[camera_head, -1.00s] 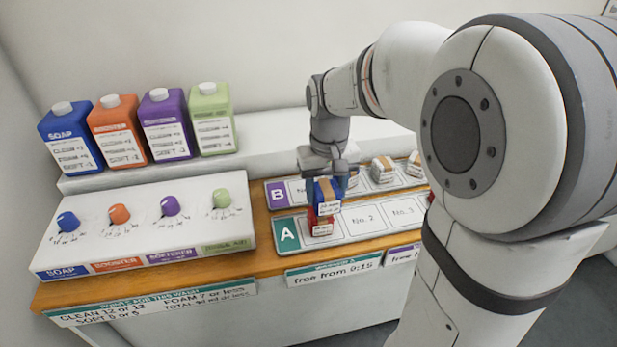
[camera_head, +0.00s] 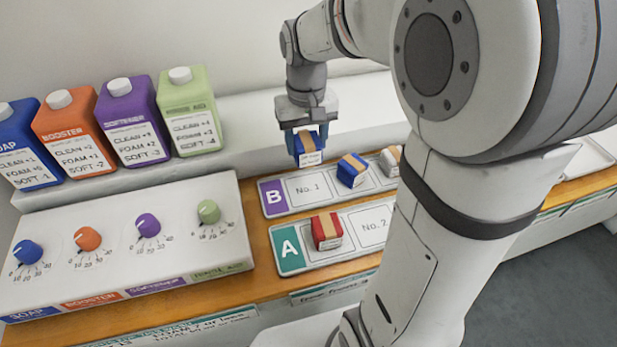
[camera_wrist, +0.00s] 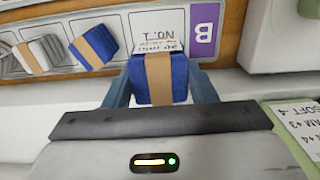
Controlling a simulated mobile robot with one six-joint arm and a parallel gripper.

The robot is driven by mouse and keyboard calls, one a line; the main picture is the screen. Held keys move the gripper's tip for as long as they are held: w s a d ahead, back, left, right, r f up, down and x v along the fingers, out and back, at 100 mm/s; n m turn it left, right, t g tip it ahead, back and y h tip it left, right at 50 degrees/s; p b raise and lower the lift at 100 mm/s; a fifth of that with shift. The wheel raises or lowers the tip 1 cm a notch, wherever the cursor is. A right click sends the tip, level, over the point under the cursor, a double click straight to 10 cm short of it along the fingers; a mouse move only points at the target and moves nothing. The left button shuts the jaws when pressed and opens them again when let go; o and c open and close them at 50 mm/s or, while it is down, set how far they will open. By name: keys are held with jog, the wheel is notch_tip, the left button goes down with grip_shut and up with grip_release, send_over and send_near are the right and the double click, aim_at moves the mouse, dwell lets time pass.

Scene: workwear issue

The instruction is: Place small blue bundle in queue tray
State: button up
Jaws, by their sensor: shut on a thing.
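A small blue bundle (camera_head: 308,149) with a tan band and a white label is held between the fingers of my gripper (camera_head: 306,140), above the No. 1 end of the tray marked B (camera_head: 276,207). The wrist view also shows this bundle (camera_wrist: 158,78) between the two jaws (camera_wrist: 160,92). Another blue bundle (camera_head: 352,171) lies on tray B beside the No. 1 place, and a whitish bundle (camera_head: 390,161) lies further right. A red bundle (camera_head: 327,232) sits at the first place of the tray marked A (camera_head: 290,262). Neither tray is labelled as the queue tray in readable text.
A white dial panel (camera_head: 120,245) with coloured knobs stands left of the trays. Several soap bottles (camera_head: 130,122) stand on a ledge behind it. The No. 2 place (camera_head: 375,226) on tray A is bare. A pale tray (camera_head: 590,158) lies far right.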

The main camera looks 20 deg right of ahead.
notch_tip(320, 180, down, 10)
jog(key=shift+d+r, duration=0.1)
jog(key=shift+d, duration=0.05)
dwell(0.3)
jog(key=shift+f+b, duration=0.2)
jog(key=shift+b, duration=0.1)
jog(key=o, duration=1)
jog(key=shift+r, duration=0.15)
